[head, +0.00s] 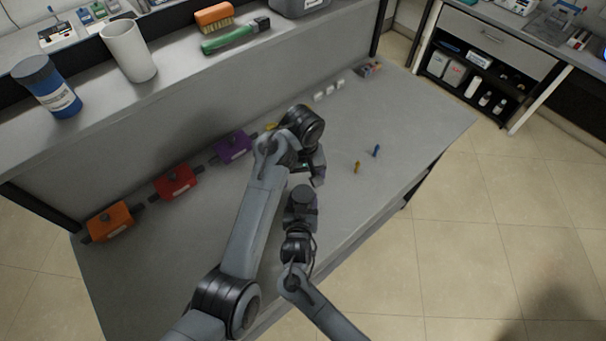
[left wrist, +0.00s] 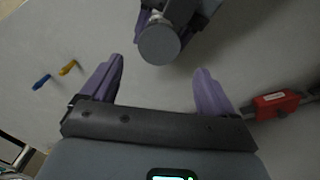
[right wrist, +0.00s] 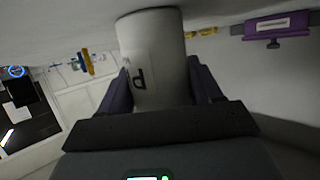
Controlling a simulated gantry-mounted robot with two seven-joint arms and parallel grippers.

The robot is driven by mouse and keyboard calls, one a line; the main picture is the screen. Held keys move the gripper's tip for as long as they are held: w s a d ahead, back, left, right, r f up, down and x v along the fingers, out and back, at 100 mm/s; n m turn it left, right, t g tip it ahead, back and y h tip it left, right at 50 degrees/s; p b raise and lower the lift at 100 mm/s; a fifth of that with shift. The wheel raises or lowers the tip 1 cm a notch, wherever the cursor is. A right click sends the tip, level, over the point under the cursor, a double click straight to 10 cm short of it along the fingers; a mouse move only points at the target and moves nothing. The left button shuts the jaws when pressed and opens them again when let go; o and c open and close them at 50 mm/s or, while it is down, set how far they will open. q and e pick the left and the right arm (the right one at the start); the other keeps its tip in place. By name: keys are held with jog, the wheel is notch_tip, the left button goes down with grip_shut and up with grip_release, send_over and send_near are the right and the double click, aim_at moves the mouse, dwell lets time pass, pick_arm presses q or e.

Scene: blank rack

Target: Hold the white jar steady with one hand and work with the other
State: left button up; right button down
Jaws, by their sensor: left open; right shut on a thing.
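The white jar (right wrist: 152,60) stands out in the right wrist view, a pale cylinder with a dark marking on its side. My right gripper (right wrist: 160,95) is shut on it, one purple finger on each side. In the left wrist view a round grey end (left wrist: 159,44), apparently the jar's, shows between the other gripper's fingers. My left gripper (left wrist: 160,85) is open and empty, its fingers spread below that round end and apart from it. In the head view the left gripper (head: 318,178) and right gripper (head: 303,192) are close together; the jar is hidden there by my arms.
Orange (head: 110,222), red (head: 175,183) and purple (head: 232,147) blocks line the bench's back. A yellow peg (head: 357,167) and a blue peg (head: 376,151) lie right of my grippers. Small white blocks (head: 330,91) sit further back. The bench's right part is mostly clear.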

aim_at(303, 193)
pick_arm(q)
jog(key=shift+r+n, duration=0.25)
jog(key=shift+n, duration=0.75)
jog(key=shift+s+f, duration=0.1)
jog(key=shift+f, duration=3.9)
jog(key=shift+c, duration=0.4)
jog(key=c, duration=1)
jog(key=m, duration=0.7)
jog(key=shift+d, duration=0.1)
jog(key=m, duration=0.6)
jog(key=shift+m, duration=0.4)
